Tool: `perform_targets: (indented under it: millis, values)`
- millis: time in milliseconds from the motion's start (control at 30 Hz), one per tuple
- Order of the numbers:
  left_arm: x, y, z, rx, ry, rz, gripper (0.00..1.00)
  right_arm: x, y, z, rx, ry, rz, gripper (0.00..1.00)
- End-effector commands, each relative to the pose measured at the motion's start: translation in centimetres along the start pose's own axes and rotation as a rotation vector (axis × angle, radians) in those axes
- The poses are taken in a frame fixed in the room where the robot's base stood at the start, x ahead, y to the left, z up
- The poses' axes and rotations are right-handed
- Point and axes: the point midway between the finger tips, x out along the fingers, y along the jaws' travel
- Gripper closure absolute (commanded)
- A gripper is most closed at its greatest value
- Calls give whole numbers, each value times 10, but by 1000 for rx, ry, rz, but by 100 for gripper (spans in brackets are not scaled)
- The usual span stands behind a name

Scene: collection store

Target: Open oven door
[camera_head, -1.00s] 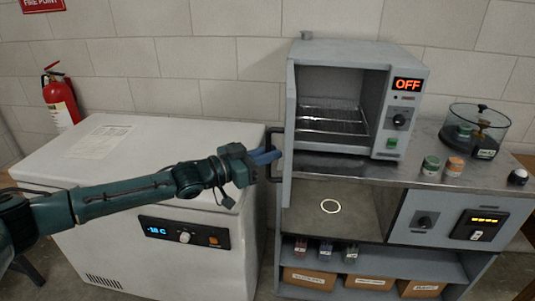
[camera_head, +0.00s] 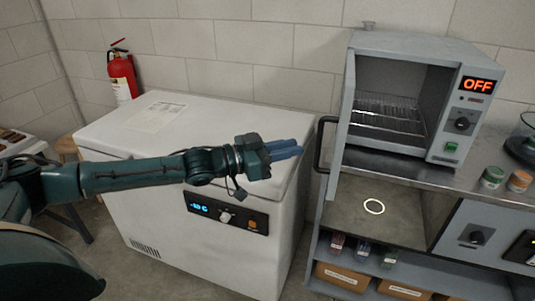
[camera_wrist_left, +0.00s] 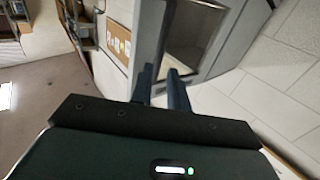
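The grey oven (camera_head: 440,60) stands on the metal counter, with a red "OFF" display and an empty wire rack inside. Its door (camera_head: 342,125) stands open, swung out at the oven's left side and seen nearly edge-on. The dark door handle (camera_head: 321,145) sticks out to the left. My left gripper (camera_head: 300,149) is to the left of the handle, apart from it, over the white chest freezer's right front. Its two blue fingers have a gap with nothing between them in the left wrist view (camera_wrist_left: 161,80). My right gripper is not in view.
The white chest freezer (camera_head: 240,125) fills the space left of the counter. A red fire extinguisher (camera_head: 122,75) stands behind its left end. Small jars (camera_head: 492,177) sit on the counter (camera_head: 465,183) right of the oven. Cardboard boxes (camera_head: 342,276) fill the lower shelf.

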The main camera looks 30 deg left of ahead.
Motion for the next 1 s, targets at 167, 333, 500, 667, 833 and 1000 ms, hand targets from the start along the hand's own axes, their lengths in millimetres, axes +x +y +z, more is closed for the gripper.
perform_targets:
  millis: [167, 333, 500, 667, 833, 1000]
  values:
    - [-35, -1, 1, 1, -2, -3, 83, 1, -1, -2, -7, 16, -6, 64]
    - [-51, -1, -1, 2, 1, -2, 83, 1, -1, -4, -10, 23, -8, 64]
    - [-54, 0, -2, 1, 3, 0, 83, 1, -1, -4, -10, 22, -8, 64]
    - [-54, 0, -2, 1, 3, 0, 83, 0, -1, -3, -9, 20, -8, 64]
    - [-53, 0, -2, 1, 3, -1, 83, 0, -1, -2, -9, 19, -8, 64]
    - [-47, 10, 8, -2, -6, 15, 83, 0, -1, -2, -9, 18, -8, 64]
